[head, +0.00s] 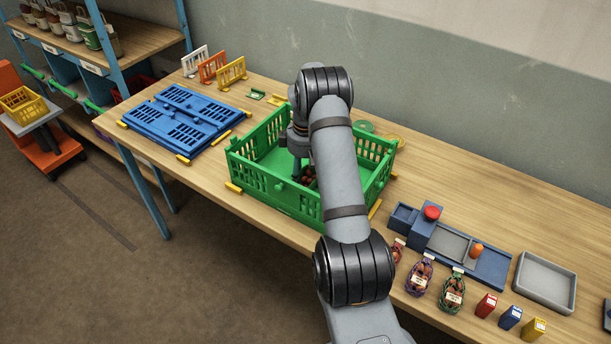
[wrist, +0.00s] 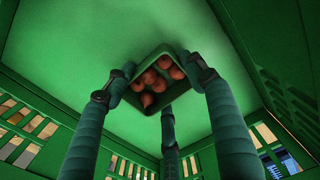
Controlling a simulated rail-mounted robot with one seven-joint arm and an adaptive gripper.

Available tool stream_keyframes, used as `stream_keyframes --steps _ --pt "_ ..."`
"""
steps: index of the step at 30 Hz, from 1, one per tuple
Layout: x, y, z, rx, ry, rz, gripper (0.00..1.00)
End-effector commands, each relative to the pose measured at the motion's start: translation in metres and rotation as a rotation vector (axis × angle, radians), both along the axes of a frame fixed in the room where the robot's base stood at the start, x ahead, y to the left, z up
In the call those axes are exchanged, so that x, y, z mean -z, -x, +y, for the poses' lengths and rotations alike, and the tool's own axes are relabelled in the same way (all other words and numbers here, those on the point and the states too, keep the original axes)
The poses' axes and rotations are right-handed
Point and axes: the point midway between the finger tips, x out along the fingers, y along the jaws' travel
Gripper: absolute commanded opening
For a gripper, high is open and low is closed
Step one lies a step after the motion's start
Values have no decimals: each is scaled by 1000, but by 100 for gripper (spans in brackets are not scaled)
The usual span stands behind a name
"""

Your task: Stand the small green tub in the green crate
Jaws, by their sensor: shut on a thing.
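The green crate (head: 240,171) stands on the wooden table, open at the top with slotted walls. In the wrist view its green floor and walls (wrist: 285,50) surround my gripper (wrist: 160,88). The small green tub (wrist: 127,72) is a square, dark green tub with several round reddish-brown things in it. My gripper's fingers are shut on the tub, down inside the crate. The tub looks close to the crate floor; I cannot tell if it touches. In the head view my gripper (head: 300,150) and arm hide most of the tub.
Folded blue crates (head: 180,118) lie left of the green crate. Small white, orange and yellow racks (head: 213,68) stand behind them. To the right are a blue device with a red button (head: 432,213), several netted bags (head: 420,277), small boxes (head: 511,317) and a grey tray (head: 545,280).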

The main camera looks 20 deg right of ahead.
Motion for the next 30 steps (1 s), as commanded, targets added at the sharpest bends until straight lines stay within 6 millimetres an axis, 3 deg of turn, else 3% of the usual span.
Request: stream_keyframes --steps 9,10,18,30 --pt "4 0 0 0 0 -1 20" --pt "4 0 0 0 0 -1 55" --pt "3 0 0 0 0 -1 71" --pt "-3 0 0 0 0 -1 74"
